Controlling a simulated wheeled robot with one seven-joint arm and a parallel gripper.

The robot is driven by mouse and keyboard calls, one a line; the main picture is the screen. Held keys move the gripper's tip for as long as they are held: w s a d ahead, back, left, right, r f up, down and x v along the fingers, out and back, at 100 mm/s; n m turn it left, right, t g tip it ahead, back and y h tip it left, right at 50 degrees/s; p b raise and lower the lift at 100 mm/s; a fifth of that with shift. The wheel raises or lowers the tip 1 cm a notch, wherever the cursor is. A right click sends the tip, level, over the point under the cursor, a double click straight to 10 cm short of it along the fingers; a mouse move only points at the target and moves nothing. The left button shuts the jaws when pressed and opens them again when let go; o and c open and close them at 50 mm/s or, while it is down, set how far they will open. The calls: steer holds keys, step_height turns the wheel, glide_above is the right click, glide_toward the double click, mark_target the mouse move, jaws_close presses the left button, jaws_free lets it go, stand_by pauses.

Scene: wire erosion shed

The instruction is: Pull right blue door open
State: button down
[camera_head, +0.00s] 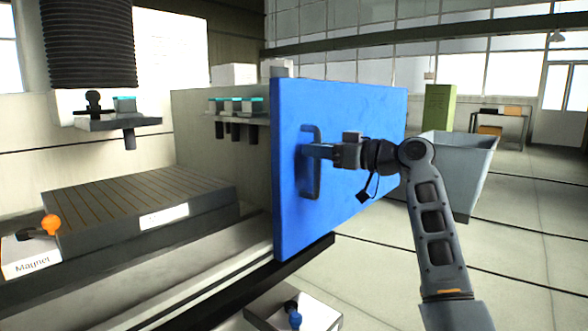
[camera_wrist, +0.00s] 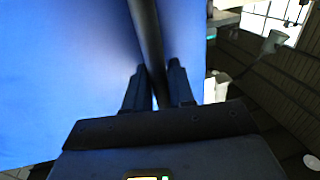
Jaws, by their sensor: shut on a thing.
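The blue door (camera_head: 352,110) is a tall flat panel at the right end of the machine in the head view. It fills the left of the wrist view (camera_wrist: 60,80). A dark vertical handle (camera_head: 311,180) is fixed near its left edge. My gripper (camera_head: 318,151) reaches in from the right and is shut on the handle at its upper part. In the wrist view my gripper's two fingers (camera_wrist: 160,88) stand on either side of the dark handle bar (camera_wrist: 147,35). The inner side of the door is hidden.
The machine's grooved table (camera_head: 140,205) lies left of the door, with a box labelled Magnet (camera_head: 30,258) at its corner. A rack of teal-topped tools (camera_head: 236,106) is behind. A grey bin (camera_head: 462,160) stands behind my arm. Floor at the right is clear.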

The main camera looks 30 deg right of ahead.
steer(key=shift+w+d+b, duration=0.2)
steer(key=shift+w+d, duration=0.05)
steer(key=shift+d, duration=0.55)
steer(key=shift+w+d+b, duration=0.15)
steer(key=shift+w+d, duration=0.1)
steer(key=shift+d, duration=0.55)
steer(key=c, duration=1.1)
jaws_free()
steer(key=shift+s, duration=0.1)
steer(key=v, duration=0.7)
steer(key=shift+s+d+p, duration=0.15)
steer(key=shift+s+p, duration=0.15)
